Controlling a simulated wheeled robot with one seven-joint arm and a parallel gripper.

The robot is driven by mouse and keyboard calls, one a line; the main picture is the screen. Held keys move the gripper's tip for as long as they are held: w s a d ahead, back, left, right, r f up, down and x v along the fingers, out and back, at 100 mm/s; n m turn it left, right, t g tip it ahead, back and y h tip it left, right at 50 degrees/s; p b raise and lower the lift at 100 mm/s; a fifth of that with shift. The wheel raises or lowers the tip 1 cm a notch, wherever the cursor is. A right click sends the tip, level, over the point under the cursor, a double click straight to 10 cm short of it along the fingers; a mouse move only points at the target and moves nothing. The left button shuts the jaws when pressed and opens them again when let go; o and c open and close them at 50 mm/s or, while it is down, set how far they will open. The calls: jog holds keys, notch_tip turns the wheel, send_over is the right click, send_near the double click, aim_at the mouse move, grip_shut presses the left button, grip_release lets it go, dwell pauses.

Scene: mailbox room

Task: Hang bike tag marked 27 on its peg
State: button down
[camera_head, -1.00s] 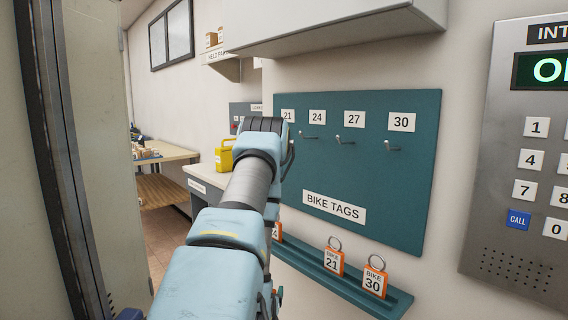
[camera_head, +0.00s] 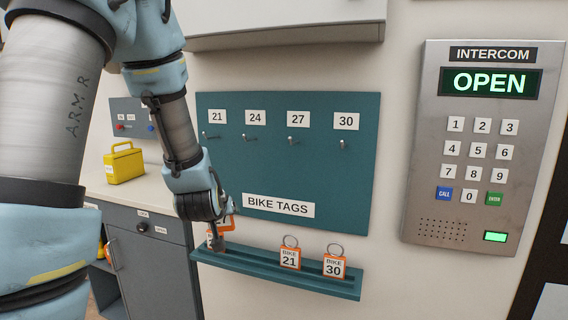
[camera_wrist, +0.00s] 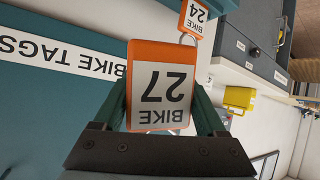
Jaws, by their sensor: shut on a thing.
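The orange bike tag marked 27 (camera_wrist: 160,88) is held between the fingers of my gripper (camera_wrist: 165,105) in the wrist view, its number upside down there. In the head view my gripper (camera_head: 222,218) is low at the left end of the tag ledge (camera_head: 270,270), with an orange bit of tag showing at it. The peg under label 27 (camera_head: 297,146) is bare, on the teal board (camera_head: 285,180), above and to the right of my gripper. Tag 24 (camera_wrist: 195,18) is close by tag 27 in the wrist view.
Tag 21 (camera_head: 290,258) and tag 30 (camera_head: 334,266) stand on the ledge. The other pegs are bare. A cabinet (camera_head: 285,20) overhangs the board. An intercom (camera_head: 470,150) is at right; a yellow box (camera_head: 124,163) stands on the left counter.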

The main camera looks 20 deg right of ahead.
jog(key=s+d+r+m+g+h+p, duration=0.2)
jog(key=s+d+r+m+g+h, duration=0.1)
jog(key=s+d+r, duration=0.95)
jog(key=shift+w+d+b, duration=0.4)
jog(key=shift+w+d, duration=0.9)
jog(key=shift+w, duration=0.2)
jog(key=shift+w+d+b, duration=0.35)
jog(key=shift+w+d, duration=0.95)
jog(key=shift+w, duration=0.15)
jog(key=shift+w+d+f+b, duration=0.3)
jog(key=shift+f+b, duration=0.1)
jog(key=shift+f, duration=0.1)
jog(key=shift+w+d+f, duration=0.1)
jog(key=shift+f, duration=0.2)
jog(key=shift+f, duration=0.15)
jog(key=shift+c, duration=0.7)
grip_release()
jog(key=shift+o, duration=0.7)
